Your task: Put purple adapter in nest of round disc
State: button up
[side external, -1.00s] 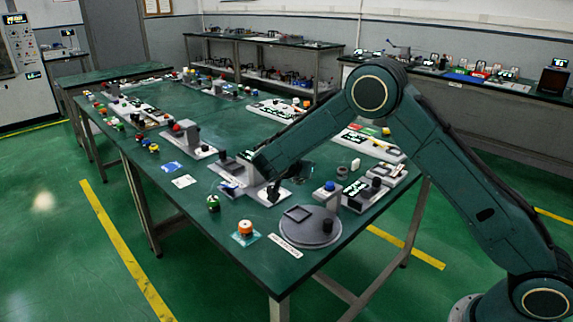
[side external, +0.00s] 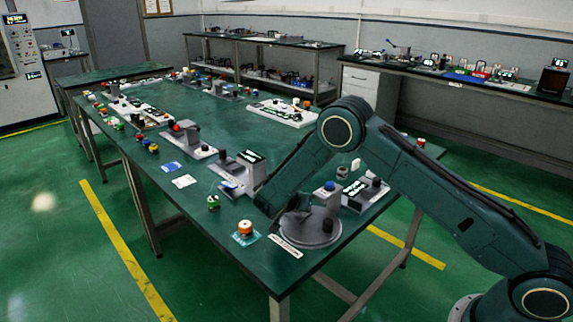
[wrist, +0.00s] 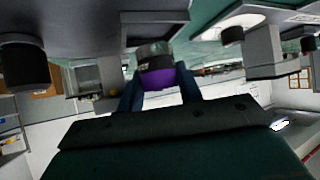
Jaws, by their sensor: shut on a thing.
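My gripper (wrist: 158,88) is shut on the purple adapter (wrist: 160,77), which has a grey upper part, in the wrist view. The round disc (side external: 318,238) is a grey plate at the table's near corner in the side view. Its square nest (wrist: 155,16) shows as a dark-framed recess at the top of the wrist view, close to the adapter's end. The adapter looks near the nest but apart from it; the exact gap is hard to tell. In the side view my arm's end hides the adapter, the gripper's fingers and most of the nest.
A black knob (side external: 327,226) stands on the disc and shows large in the wrist view (wrist: 24,62). A post with a blue top (side external: 329,187) is behind the disc.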

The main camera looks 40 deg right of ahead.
jog(key=shift+f, duration=0.9)
jog(key=shift+f, duration=0.1)
jog(key=o, duration=1.1)
jog(key=shift+o, duration=0.2)
jog(key=v, duration=1.2)
jog(key=shift+r, duration=0.25)
